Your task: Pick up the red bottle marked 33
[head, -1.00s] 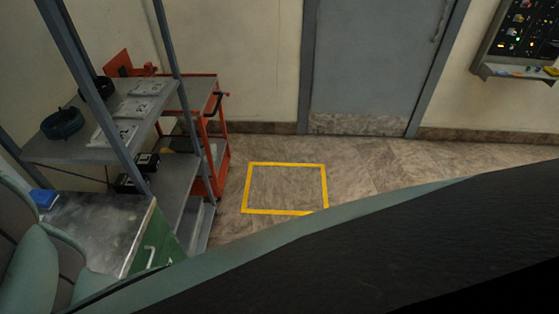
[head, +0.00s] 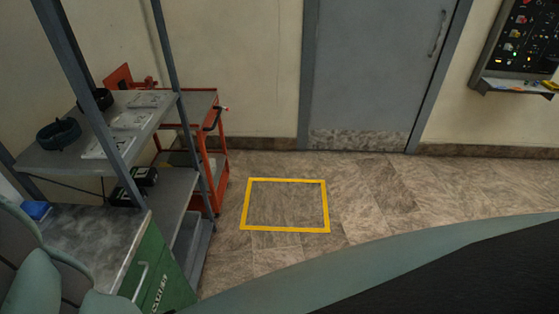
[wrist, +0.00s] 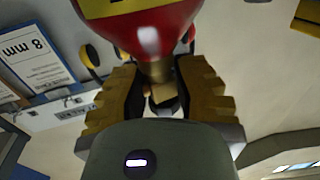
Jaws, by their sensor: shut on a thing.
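A red bottle (wrist: 150,32) fills the top middle of the wrist view, with part of a yellow label at the upper edge and a brass-coloured neck below. No number can be read on it. My gripper (wrist: 160,92) is shut on the bottle, its two ribbed fingers on either side of the neck. The bottle and gripper do not show in the head view.
In the head view a grey shelf (head: 172,183), a red cart (head: 217,168) and a green cabinet (head: 166,278) stand at the left. A yellow floor square (head: 285,229) lies clear before a grey door (head: 380,70). A control panel (head: 525,45) hangs at the right.

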